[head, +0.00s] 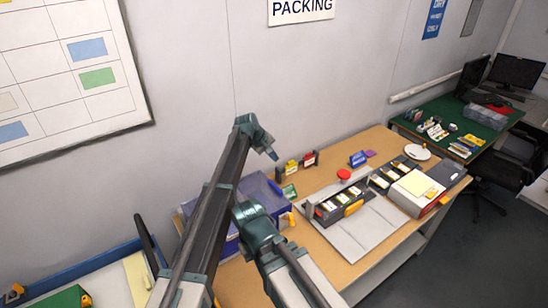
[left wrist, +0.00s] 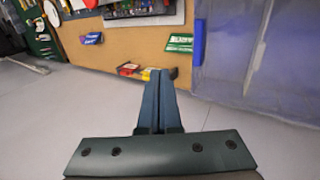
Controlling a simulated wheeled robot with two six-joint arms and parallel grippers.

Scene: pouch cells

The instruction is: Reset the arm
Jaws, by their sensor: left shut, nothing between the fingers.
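My left gripper (head: 272,154) is at the far end of my raised arm, above the back of the wooden table (head: 350,248) near the wall. In the left wrist view its two fingers (left wrist: 156,74) are pressed together with nothing between them. Below them in that view lie a small rack with red and yellow items (left wrist: 146,70), a green card (left wrist: 184,43) and a translucent blue bin (left wrist: 248,55). The gripper is apart from these. My right gripper does not show in either view.
A grey tray with dark cell holders (head: 345,205) and a red button (head: 343,174) sit mid-table. A white box with a yellow sheet (head: 416,184) is to the right. A green-topped desk (head: 466,127) stands further right.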

